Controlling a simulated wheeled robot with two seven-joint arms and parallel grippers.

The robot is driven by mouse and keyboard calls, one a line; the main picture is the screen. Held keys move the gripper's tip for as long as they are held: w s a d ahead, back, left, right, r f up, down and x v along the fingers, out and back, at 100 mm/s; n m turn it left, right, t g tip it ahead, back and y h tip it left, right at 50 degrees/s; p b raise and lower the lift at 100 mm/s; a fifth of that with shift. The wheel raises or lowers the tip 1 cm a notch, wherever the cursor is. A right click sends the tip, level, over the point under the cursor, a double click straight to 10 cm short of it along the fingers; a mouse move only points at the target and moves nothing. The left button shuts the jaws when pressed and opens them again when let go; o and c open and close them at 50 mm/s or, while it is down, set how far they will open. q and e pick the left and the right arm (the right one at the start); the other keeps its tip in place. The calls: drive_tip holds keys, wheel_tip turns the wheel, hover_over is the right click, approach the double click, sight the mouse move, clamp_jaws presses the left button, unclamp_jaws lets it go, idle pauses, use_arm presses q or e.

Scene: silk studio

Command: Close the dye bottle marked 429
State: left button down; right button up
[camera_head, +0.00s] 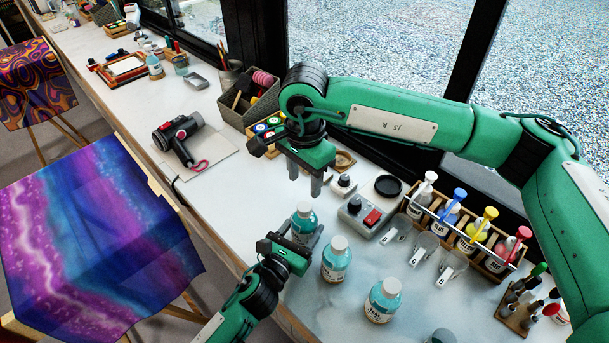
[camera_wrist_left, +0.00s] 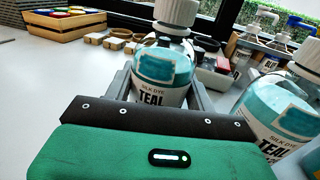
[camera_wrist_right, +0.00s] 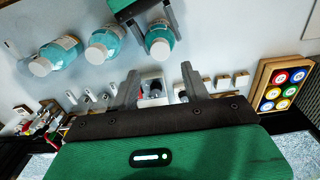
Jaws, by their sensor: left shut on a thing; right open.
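Three teal dye bottles with white tops stand in a row in the head view: one at the back (camera_head: 304,222), a middle one (camera_head: 336,262) and a near one (camera_head: 382,301). My left gripper (camera_head: 298,240) is shut around the back bottle, which stands upright; its teal label shows in the left wrist view (camera_wrist_left: 165,72). The mark 429 is not readable on any bottle. My right gripper (camera_head: 305,181) is open, pointing down above the table behind the held bottle, with nothing in its grip. The right wrist view shows the held bottle (camera_wrist_right: 160,38) ahead of its fingers.
A rack of coloured bottles (camera_head: 470,225) stands right. A hair dryer (camera_head: 180,135) lies left on a pale board.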

sight(305, 206)
drive_tip(key=shift+f, duration=0.1)
idle(0.3)
drive_tip(key=shift+f, duration=3.9)
drive_tip(key=c, duration=1)
drive_tip(key=m, duration=0.4)
drive_tip(key=shift+m, duration=0.4)
drive_tip(key=m, duration=0.4)
drive_tip(key=shift+m, duration=0.4)
drive_tip(key=m, duration=0.4)
drive_tip(key=shift+m, duration=0.4)
drive_tip(key=m, duration=0.3)
drive_tip(key=shift+m, duration=0.3)
drive_tip(key=o, duration=1.1)
